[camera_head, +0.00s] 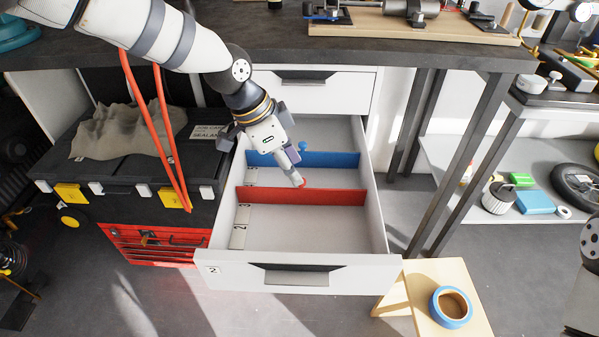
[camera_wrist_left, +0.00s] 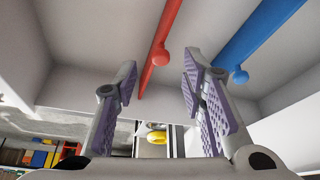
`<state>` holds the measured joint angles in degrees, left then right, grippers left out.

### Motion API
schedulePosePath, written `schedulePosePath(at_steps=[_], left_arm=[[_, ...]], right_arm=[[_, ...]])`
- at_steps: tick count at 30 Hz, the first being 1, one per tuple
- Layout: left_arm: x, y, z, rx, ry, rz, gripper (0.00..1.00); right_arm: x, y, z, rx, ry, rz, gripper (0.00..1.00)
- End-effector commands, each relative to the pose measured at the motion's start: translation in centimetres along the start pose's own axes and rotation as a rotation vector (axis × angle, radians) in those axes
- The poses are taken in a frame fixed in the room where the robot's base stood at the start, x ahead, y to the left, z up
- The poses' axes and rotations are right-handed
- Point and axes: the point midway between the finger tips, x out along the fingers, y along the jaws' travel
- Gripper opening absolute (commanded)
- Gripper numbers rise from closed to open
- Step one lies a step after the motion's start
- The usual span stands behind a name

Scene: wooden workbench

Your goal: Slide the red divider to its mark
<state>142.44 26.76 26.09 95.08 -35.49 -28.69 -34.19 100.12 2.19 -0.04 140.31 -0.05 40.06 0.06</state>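The red divider (camera_head: 340,196) stands across the open drawer (camera_head: 330,262), with a round red knob on its top edge; it also shows in the left wrist view (camera_wrist_left: 155,72). Its left end is just behind the numeral 3 on a marked strip (camera_head: 239,226) that also bears a 2. My left gripper (camera_head: 298,181) points down at the middle of the red divider. In the left wrist view its fingers (camera_wrist_left: 159,74) are apart, and the red knob shows in the gap between them. I cannot tell whether they touch it. My right gripper is out of view.
A blue divider (camera_head: 340,159) with a blue knob (camera_wrist_left: 240,77) stands behind the red one, close to my left gripper. The front compartment is empty. The workbench top (camera_head: 270,45) overhangs the drawer's back. A stool with blue tape (camera_head: 437,310) stands at front right.

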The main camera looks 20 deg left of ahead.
Motion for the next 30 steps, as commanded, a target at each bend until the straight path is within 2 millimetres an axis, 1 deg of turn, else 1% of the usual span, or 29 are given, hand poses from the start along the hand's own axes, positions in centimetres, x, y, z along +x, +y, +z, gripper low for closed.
schedulePosePath(at_steps=[1, 3, 6, 9, 15, 16, 17, 18, 20, 21, 30], left_arm=[[1.4, 0.1, 0.1, -0.001, -0.004, 0.004, 0.38], [2.4, 0.1, 0.1, -0.001, -0.002, 0.003, 0.38], [3.4, 0.0, -0.1, 0.0, 0.001, 0.0, 0.38], [3.7, 0.0, -0.1, 0.001, 0.002, -0.001, 0.38], [3.6, 0.0, -0.1, 0.001, 0.003, -0.003, 0.38], [3.6, 0.0, -0.1, 0.001, 0.003, -0.003, 0.33], [3.6, 0.0, -0.1, 0.001, 0.003, -0.002, 0.26], [3.6, 0.0, -0.1, 0.001, 0.003, -0.002, 0.17], [3.6, 0.0, -0.1, 0.0, 0.003, -0.002, 0.04], [3.6, 0.0, -0.1, 0.0, 0.003, -0.002, 0.0], [3.6, 0.0, -0.1, 0.0, 0.002, -0.002, 0.0]], right_arm=[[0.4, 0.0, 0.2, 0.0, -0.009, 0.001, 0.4], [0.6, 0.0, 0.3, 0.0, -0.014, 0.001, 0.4], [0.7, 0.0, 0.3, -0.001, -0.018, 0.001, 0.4], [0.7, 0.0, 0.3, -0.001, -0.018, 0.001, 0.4], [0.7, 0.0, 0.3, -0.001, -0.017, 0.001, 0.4], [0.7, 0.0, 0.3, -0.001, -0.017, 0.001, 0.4], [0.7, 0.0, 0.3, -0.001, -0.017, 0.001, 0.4], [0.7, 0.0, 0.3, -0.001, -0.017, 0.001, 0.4], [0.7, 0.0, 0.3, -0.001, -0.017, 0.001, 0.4], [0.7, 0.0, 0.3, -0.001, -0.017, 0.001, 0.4], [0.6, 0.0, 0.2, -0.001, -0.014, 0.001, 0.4]])
